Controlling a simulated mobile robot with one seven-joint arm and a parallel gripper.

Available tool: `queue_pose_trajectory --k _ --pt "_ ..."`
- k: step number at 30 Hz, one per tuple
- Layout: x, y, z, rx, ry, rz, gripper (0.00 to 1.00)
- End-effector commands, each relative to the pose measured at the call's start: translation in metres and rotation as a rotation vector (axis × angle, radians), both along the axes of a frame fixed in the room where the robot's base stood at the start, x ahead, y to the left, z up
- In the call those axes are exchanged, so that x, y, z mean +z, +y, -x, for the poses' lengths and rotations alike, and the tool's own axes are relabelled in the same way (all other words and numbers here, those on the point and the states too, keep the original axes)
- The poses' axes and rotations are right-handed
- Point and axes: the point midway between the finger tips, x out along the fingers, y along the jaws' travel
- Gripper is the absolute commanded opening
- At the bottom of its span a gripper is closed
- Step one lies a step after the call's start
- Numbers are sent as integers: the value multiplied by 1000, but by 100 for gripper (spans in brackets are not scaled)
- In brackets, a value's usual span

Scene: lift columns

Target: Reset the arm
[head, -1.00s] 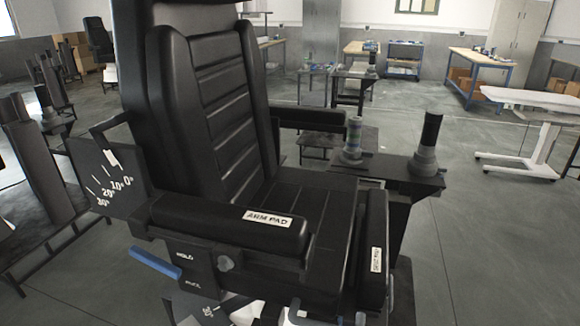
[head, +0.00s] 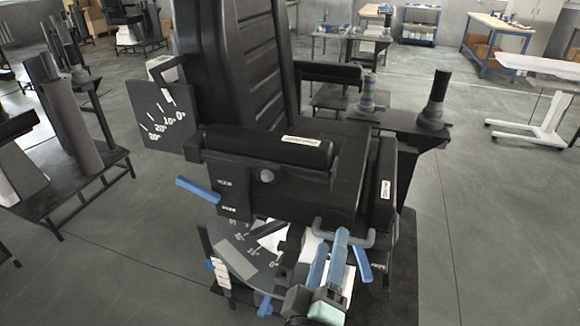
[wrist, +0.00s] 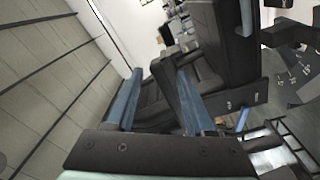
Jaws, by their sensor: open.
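A black chair (head: 258,75) with a ribbed back stands in the middle of the head view. Its near armrest (head: 265,147) carries a white label, and a dial plate with degree marks (head: 164,115) is beside it. A blue lever (head: 198,190) sticks out to the left under this armrest. A second blue lever (head: 362,264) is low at the front. My gripper (head: 329,241) is in front of the seat's lower part, near a grey bent bar (head: 345,236). In the wrist view, my gripper (wrist: 159,74) has its two blue fingers apart, with nothing visible between them but the chair beyond.
A lower dial plate (head: 238,262) is left of my gripper. Two joystick columns (head: 368,92) (head: 437,97) stand right of the seat. A black stand with cylinders (head: 62,125) is at the left.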

Motion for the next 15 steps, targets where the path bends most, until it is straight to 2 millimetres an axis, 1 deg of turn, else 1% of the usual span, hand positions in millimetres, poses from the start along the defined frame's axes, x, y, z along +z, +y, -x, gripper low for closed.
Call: queue_pose_trajectory --k 1,2,3,4,5,6,7,8,9,11,12,15 --pt "41 2 -8 14 -84 -70 54" --pt "62 3 -11 26 -129 -118 54" --pt "92 5 -14 47 -193 -186 54" --pt "116 6 -15 66 -243 -236 54" --pt "139 8 -15 89 -290 -288 54" --pt "170 11 -13 123 -353 -354 54" --pt "192 14 -11 152 -400 -403 54" --pt "215 17 -7 183 -444 -451 54" --pt "245 21 -1 229 -503 -512 54" --pt "288 27 11 306 -584 -599 54" --pt "314 32 21 360 -634 -651 54" --pt "369 43 48 492 -730 -757 54"
